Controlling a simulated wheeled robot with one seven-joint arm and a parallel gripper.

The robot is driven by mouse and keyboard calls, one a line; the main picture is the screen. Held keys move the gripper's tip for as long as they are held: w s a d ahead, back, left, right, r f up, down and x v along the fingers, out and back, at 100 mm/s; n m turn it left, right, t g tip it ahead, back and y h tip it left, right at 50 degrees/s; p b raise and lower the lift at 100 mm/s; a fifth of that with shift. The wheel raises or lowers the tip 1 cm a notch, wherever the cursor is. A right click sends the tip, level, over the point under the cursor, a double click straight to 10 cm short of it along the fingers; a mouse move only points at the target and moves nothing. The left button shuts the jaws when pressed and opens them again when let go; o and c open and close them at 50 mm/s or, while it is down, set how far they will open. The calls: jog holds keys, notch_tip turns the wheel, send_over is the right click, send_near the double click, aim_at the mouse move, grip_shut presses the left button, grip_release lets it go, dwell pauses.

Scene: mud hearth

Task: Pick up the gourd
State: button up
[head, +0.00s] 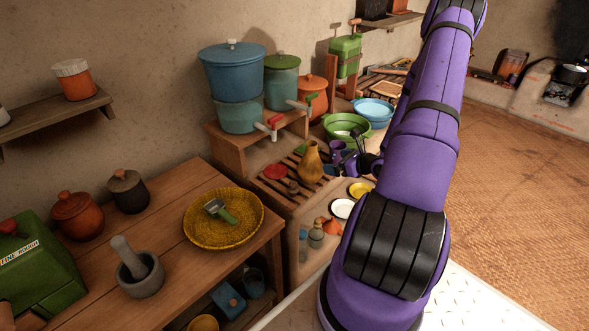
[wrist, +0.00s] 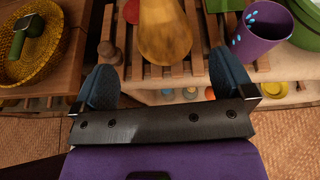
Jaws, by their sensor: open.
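The gourd (head: 311,161) is yellow-brown with a narrow neck and stands upright on a slatted wooden rack. In the wrist view the gourd (wrist: 164,32) is ahead of my gripper, roughly midway between the two fingers, with its top cut off by the frame edge. My gripper (wrist: 164,84) is open and empty, and the fingertips appear to stop just short of the gourd. In the head view my gripper (head: 362,160) is partly hidden by my arm, to the right of the gourd.
A purple cup (wrist: 262,28) stands right of the gourd. A small wooden item (wrist: 110,53) stands to its left on the slatted rack (head: 277,183). A red lid (head: 275,171) lies nearby. A woven tray (head: 250,228) is on the left table; a green basin (head: 347,126) is behind.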

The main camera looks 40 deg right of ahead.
aim_at(318, 162)
jog(key=shift+m, duration=0.3)
jog(key=x, duration=0.5)
jog(key=f+x, duration=0.1)
jog(key=x, duration=0.5)
jog(key=shift+s+d+f, duration=0.1)
jog(key=c, duration=0.8)
jog(key=shift+r, duration=0.2)
